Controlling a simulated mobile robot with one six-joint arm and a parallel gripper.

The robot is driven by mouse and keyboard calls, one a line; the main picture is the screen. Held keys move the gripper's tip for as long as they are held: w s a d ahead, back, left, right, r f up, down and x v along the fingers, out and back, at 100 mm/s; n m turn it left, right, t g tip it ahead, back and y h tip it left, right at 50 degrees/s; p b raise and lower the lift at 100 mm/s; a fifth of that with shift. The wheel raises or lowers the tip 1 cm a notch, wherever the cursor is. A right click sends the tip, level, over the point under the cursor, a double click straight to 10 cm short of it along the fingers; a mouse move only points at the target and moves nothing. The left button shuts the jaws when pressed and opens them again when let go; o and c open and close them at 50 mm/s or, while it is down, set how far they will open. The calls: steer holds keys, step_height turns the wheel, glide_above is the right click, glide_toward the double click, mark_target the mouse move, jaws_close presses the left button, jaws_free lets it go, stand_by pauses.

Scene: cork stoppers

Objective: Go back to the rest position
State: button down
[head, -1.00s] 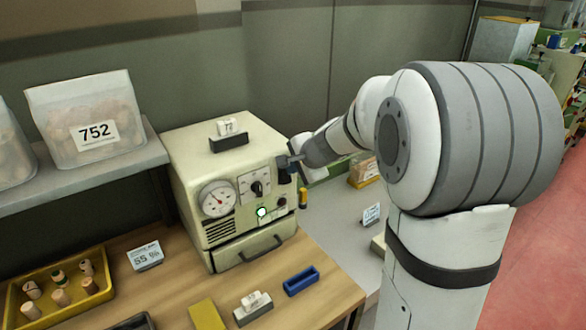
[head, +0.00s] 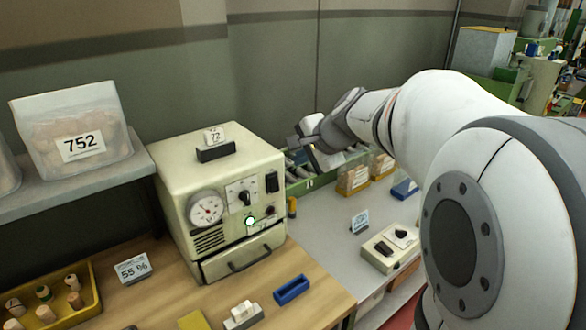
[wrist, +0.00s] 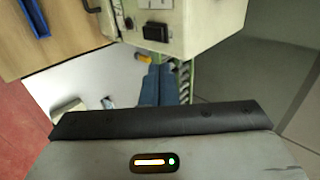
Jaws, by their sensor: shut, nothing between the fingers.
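My gripper (head: 297,145) is in the air to the right of the cream machine (head: 176,196), near its upper right edge in the head view. It appears apart from the machine and holds nothing. In the wrist view its narrow blue-grey fingers (wrist: 156,84) are together, pointing toward the machine's front with the black switch (wrist: 156,32). The switch also shows uncovered in the head view (head: 271,182). A round lamp (head: 250,221) on the front glows green.
The dial, knob and drawer handle (head: 257,257) face the wooden bench. A blue holder (head: 292,289), a 55 % card (head: 132,268) and a yellow tray of corks (head: 92,297) lie there. A small control box (head: 391,247) stands on the grey bench. A shelf with bags is left.

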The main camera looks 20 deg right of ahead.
steer(key=shift+r, duration=0.25)
steer(key=shift+s, duration=0.1)
steer(key=s+a+f+n+g+h, duration=0.1)
steer(key=s+f+n, duration=0.2)
steer(key=s, duration=0.5)
steer(key=s+a+f+n+g+h, duration=0.1)
steer(key=s+f+n+g, duration=0.1)
steer(key=s+f+n, duration=0.2)
steer(key=s+a+f+n+g+h, duration=0.1)
steer(key=s+f+n, duration=0.3)
steer(key=s, duration=0.7)
steer(key=shift+s+n+g+h, duration=0.3)
steer(key=shift+s+n+g, duration=0.1)
steer(key=shift+n, duration=0.8)
